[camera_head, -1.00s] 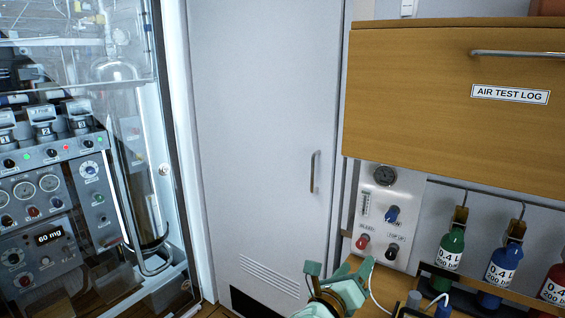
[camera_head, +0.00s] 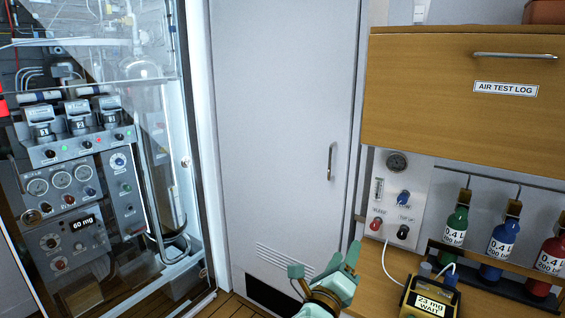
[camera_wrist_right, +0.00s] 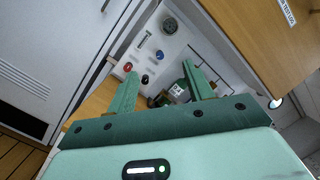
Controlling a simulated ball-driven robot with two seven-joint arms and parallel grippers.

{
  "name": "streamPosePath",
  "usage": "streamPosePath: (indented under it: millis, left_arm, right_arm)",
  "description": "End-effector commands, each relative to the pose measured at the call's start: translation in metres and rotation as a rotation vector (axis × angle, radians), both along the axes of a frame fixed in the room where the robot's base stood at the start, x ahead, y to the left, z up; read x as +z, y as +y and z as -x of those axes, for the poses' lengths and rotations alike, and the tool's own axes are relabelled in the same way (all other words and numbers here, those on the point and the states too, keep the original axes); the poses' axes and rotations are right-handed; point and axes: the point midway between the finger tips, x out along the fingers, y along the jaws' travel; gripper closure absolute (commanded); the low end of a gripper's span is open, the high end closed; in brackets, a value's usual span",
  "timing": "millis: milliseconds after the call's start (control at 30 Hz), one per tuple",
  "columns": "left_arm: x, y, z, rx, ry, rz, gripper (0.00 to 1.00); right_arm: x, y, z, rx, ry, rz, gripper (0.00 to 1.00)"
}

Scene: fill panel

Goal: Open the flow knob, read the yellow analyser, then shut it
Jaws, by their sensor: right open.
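The white fill panel (camera_head: 415,180) is on the wall under the wooden cabinet. It carries a dark round gauge (camera_head: 396,161), a narrow flow tube (camera_head: 379,190), a blue knob (camera_head: 403,197), a red knob (camera_head: 376,223) and a black knob (camera_head: 403,231). The blue knob's label is too small to read. The yellow analyser (camera_head: 408,299) is on the bench; its display shows "23 mg" and apparently "WAIT". My right gripper (camera_head: 325,265) is open and empty, below and left of the panel. In the right wrist view its fingers (camera_wrist_right: 160,72) point towards the panel, apart from the knobs. My left gripper is out of view.
Green (camera_head: 456,224), blue (camera_head: 502,240) and red (camera_head: 551,252) bottles stand in a rack right of the panel. The "AIR TEST LOG" cabinet (camera_head: 420,75) overhangs the bench. A clear-fronted instrument cabinet (camera_head: 85,185) stands left. A grey door (camera_head: 275,130) is between.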

Motion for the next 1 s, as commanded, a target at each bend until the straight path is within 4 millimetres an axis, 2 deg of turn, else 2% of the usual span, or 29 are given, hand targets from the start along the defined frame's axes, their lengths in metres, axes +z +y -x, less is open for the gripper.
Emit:
streamPosePath:
  millis: [167,267,367,467,533,600,667,700,767,800,867,900,967,1000]
  left_arm:
    - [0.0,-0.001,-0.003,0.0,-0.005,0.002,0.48]
    - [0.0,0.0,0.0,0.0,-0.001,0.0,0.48]
    - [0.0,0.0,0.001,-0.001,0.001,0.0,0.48]
    - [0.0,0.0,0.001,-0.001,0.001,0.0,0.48]
    - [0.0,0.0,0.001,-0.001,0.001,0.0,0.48]
    - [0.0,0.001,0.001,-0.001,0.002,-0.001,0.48]
    - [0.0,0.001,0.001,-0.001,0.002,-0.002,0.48]
    - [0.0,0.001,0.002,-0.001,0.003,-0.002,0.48]
    - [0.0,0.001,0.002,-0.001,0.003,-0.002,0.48]
    - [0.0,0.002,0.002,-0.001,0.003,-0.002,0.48]
    - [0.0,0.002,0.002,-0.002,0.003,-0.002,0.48]
    - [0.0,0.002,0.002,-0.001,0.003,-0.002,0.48]
    - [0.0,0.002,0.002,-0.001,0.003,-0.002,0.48]
    - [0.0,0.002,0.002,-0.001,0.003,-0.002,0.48]
  right_arm:
    - [-0.002,0.021,-0.01,0.076,0.026,0.294,0.48]
    - [-0.027,0.038,-0.014,0.14,0.085,0.548,0.48]
    - [-0.071,0.053,-0.012,0.224,0.174,0.804,0.48]
    - [-0.126,0.063,-0.002,0.319,0.277,1.036,0.48]
    - [-0.177,0.067,0.012,0.407,0.366,1.205,0.48]
    - [-0.236,0.067,0.036,0.513,0.467,1.375,0.48]
    - [-0.286,0.062,0.061,0.614,0.552,1.508,0.48]
    - [-0.317,0.058,0.081,0.682,0.606,1.587,0.48]
    - [-0.362,0.049,0.113,0.788,0.684,1.695,0.48]
    - [-0.389,0.042,0.137,0.858,0.733,1.758,0.48]
    - [-0.428,0.029,0.175,0.97,0.804,1.844,0.48]
    - [-0.451,0.02,0.203,1.046,0.851,1.895,0.48]
    - [-0.483,0.004,0.246,1.162,0.915,1.962,0.48]
    - [-0.502,-0.007,0.276,1.242,0.955,2.0,0.48]
